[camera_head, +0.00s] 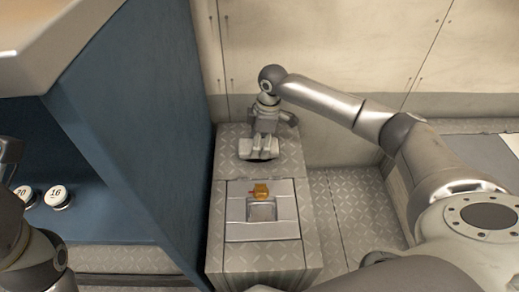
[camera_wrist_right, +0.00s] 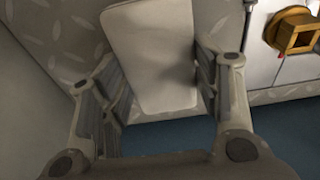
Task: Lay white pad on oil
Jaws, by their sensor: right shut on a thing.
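The white pad (camera_wrist_right: 152,55) is a pale, rounded rectangle between the fingers of my right gripper (camera_wrist_right: 160,80) in the right wrist view. The gripper is shut on it. In the head view, my right gripper (camera_head: 262,142) is low over the far part of the diamond-plate locker top. A dark patch (camera_head: 263,159) shows on the plate just below the fingers; I cannot tell whether it is oil or shadow. The fingers hide much of the pad there, and any gap below it is unclear. My left gripper is not in view; only part of that arm shows at bottom left.
A recessed pale panel (camera_head: 238,229) with an orange-brown fitting (camera_head: 260,190) lies nearer on the locker (camera_head: 224,264); the fitting also shows in the wrist view (camera_wrist_right: 283,36). A blue cabinet (camera_head: 150,120) stands left, with round numbered caps (camera_head: 57,196) inside. A pale wall rises behind.

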